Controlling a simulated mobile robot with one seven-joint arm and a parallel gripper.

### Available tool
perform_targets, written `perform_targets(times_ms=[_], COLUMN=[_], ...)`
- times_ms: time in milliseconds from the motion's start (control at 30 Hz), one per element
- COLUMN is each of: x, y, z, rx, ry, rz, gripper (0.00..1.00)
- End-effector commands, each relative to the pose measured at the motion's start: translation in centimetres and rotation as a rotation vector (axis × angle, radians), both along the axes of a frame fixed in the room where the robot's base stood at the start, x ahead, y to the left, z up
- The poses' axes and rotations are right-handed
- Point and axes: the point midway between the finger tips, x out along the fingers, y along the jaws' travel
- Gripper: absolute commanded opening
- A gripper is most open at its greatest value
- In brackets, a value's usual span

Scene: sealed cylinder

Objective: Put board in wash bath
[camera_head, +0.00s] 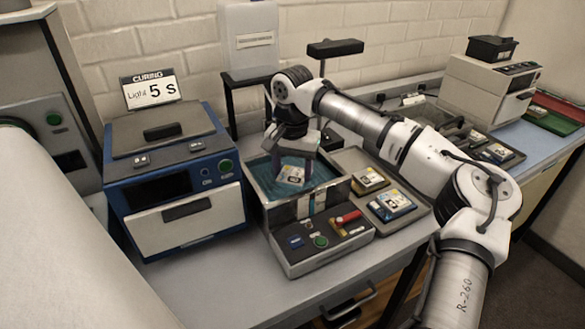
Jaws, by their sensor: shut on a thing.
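The wash bath (328,196) is an open box with a blue-green inside, on the bench in the middle of the view. A control panel with a red lever and buttons is at its front. A small board (291,175) with white, blue and yellow markings shows within the bath's opening, tilted. My gripper (298,158) points down over the bath and is shut on the board. The fingertips are partly hard to make out. I cannot tell whether the board touches the bath's floor.
A tray (420,205) right of the bath holds similar boards (391,204). The blue curing box (172,180) with a "Light 5 S" sign stands to the left. A tall stand (249,45) is behind the bath. More boards and a beige machine (487,90) are farther right.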

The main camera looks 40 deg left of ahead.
Motion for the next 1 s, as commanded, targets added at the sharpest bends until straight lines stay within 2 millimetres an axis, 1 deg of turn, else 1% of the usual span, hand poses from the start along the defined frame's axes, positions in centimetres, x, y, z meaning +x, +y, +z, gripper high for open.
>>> perform_targets(times_ms=[367,400,567,867,967,1000], x=[0.0,0.0,0.0,0.0,0.0,0.0], y=[0.0,0.0,0.0,0.0,0.1,0.1], z=[-0.5,-0.6,-0.5,-0.4,0.1,0.7], rx=[0.000,0.000,-0.001,-0.001,0.001,0.003], ry=[0.001,0.000,-0.001,-0.001,-0.002,-0.002], rz=[0.001,0.001,0.001,0.001,0.001,0.001], gripper=[0.31,0.57,0.78,0.78,0.78,0.78])
